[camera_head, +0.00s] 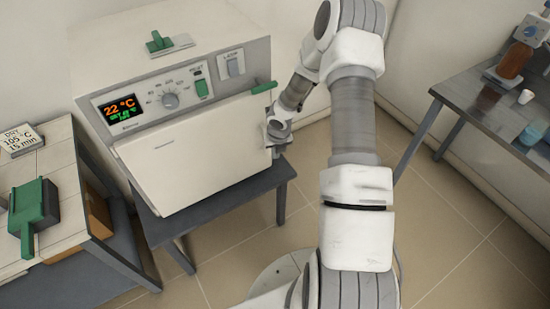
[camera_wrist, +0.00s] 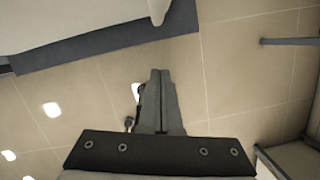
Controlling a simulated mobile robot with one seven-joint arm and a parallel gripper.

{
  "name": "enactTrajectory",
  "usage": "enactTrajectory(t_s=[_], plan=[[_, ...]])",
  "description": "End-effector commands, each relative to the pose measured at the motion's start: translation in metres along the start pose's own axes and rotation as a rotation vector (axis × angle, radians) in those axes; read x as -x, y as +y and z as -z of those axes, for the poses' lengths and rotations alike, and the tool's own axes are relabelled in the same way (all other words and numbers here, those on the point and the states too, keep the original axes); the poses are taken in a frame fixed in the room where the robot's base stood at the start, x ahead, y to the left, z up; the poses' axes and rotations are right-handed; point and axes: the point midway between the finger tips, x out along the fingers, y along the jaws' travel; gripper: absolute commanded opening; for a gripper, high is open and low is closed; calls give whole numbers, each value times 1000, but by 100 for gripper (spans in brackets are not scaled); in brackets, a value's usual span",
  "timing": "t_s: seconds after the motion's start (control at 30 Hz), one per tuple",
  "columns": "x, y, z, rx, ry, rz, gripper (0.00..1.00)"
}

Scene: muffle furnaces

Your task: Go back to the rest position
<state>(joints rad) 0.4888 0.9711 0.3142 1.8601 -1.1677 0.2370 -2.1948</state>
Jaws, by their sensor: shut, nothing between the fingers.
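My gripper (camera_wrist: 157,75) shows in the wrist view with its two fingers together and nothing between them. Floor tiles lie beyond the fingertips. In the head view my arm reaches forward and bends down beside the right side of the muffle furnace (camera_head: 205,155), and the fingers are mostly hidden there. The furnace door looks shut. Its green handle (camera_head: 264,87) sticks out at the upper right of the door, just left of my wrist. Whether my gripper touches the furnace cannot be told. The furnace display (camera_head: 120,107) reads 22 °C.
The furnace stands on a dark table (camera_head: 240,195). At left a bench (camera_head: 75,228) holds a green-and-dark device (camera_head: 35,212) and a sign (camera_head: 20,139) reading "DRY 105 °C 15 min". At right a metal table (camera_head: 470,95) carries a brown bottle (camera_head: 514,61) and cups. Tiled floor is clear between.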

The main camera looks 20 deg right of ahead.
Motion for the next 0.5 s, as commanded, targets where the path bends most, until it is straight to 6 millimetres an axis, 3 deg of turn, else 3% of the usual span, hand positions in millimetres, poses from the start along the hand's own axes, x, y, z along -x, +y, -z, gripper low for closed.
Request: enactTrajectory(t_s=[0.2,0.5], plan=[[26,-1,0,0,0,0,0],[31,-1,0,-8,0,4,0]])
